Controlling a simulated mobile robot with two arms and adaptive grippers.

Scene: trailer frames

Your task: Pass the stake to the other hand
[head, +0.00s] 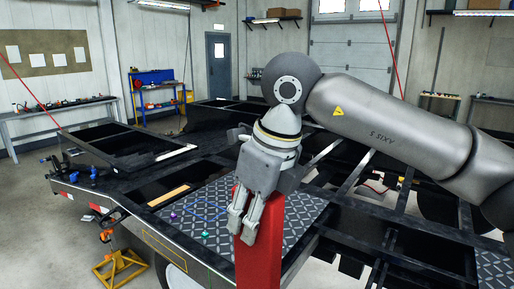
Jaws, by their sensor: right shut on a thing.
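The stake is a thick red upright post (262,262) at the bottom centre of the head view, its lower end cut off by the picture edge. My right gripper (243,228) comes down from above and is shut on the stake near its upper part. The gripper and wrist hide some of the stake's top. My left gripper is not in view.
A dark trailer frame with a diamond-plate deck (305,210) spreads around the stake. A wooden strip (168,196) and small coloured items lie on its left part. A yellow jack stand (118,262) is at lower left. Workbenches line the walls; open floor lies at left.

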